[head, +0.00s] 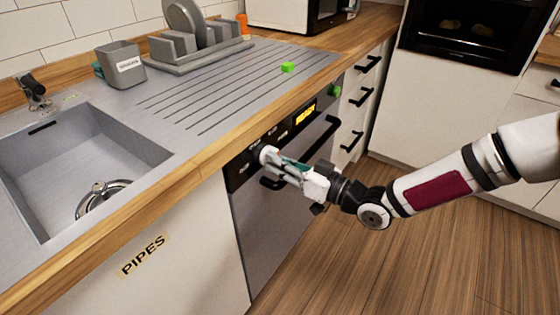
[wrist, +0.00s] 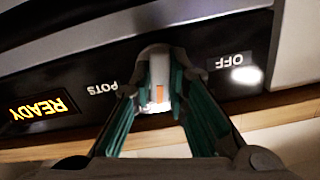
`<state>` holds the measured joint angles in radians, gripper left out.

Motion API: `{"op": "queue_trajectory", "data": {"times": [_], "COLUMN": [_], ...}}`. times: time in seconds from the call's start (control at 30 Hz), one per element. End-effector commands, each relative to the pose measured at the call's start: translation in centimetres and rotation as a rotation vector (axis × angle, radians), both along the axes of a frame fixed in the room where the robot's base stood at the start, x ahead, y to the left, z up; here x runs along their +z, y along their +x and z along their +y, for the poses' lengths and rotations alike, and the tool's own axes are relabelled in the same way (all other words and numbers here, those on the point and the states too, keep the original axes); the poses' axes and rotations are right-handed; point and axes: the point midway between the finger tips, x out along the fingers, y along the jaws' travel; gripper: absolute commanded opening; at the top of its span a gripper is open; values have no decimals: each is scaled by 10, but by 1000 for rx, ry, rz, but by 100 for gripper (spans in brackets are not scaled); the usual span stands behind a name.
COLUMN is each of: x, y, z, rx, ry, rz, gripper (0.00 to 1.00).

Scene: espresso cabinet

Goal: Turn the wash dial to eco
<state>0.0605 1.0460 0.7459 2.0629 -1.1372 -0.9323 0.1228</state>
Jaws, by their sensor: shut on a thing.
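The wash dial (head: 267,153) is a pale round knob on the black control strip at the top of the dishwasher front (head: 283,200). My gripper (head: 276,160) reaches it from the right and is shut on it. In the wrist view the dial (wrist: 159,72) sits between the teal fingers of my gripper (wrist: 158,68), with an orange mark showing on it. That view is upside down, with a POTS label (wrist: 101,88) left of the dial and an OFF label (wrist: 230,62) right of it. I cannot read an eco label or tell which setting the mark points to.
A lit READY display (head: 305,110) and a black handle (head: 325,130) lie along the dishwasher front. The wooden counter edge (head: 215,150) runs just above. The floor (head: 400,265) is clear.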

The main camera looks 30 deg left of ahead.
Motion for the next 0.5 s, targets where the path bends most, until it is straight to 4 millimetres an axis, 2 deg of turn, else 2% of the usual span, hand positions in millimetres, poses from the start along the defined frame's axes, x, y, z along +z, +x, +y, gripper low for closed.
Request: {"op": "queue_trajectory", "data": {"times": [0.2,0.5], "x": [-2,-2], "y": [-1,-1], "z": [-1,0], "rx": [-1,0], "ry": [6,11], "rz": [120,191], "gripper": [0,0]}}
